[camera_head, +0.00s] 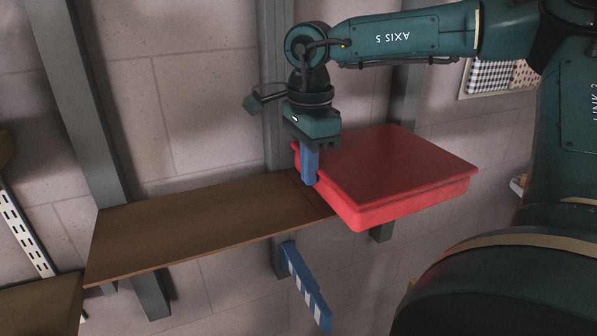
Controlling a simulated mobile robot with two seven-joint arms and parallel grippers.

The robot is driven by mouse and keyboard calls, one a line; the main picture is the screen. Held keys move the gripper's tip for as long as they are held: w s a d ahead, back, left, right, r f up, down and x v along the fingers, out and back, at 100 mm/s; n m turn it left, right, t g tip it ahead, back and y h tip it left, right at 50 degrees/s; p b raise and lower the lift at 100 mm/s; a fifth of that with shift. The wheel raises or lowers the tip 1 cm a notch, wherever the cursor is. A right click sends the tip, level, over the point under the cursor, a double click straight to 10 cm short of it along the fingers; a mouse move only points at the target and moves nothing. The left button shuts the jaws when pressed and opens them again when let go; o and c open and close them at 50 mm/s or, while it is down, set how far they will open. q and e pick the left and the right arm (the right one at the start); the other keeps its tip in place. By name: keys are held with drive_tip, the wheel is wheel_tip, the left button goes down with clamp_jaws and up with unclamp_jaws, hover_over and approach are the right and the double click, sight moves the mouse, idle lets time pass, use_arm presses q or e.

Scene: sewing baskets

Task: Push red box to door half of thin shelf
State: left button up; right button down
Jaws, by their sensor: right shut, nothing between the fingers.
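The red box (400,170) is a flat, lidded box at the right end of the thin brown shelf (200,230). It covers that end of the shelf, and part of it seems to reach past the front edge. My right gripper (310,182) points down at the box's left side, with its blue fingers shut and empty. The fingers are beside the box's left wall, at or very near it; I cannot tell whether they touch. The left and middle of the shelf are bare. No door is in view. My left gripper is not in view.
A tiled wall stands behind the shelf, with grey uprights (75,100) and brackets. A blue and white striped bar (306,287) hangs below the shelf. Another brown shelf (40,305) is at the lower left. Patterned cloth pieces (492,76) are at the upper right.

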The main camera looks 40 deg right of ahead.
sight(339, 160)
drive_tip(key=d, duration=0.1)
drive_tip(key=s+d, duration=0.1)
drive_tip(key=d, duration=0.3)
drive_tip(key=shift+s+d, duration=0.25)
drive_tip(key=shift+s, duration=0.15)
wheel_tip(339, 160, up, 13)
idle(0.4)
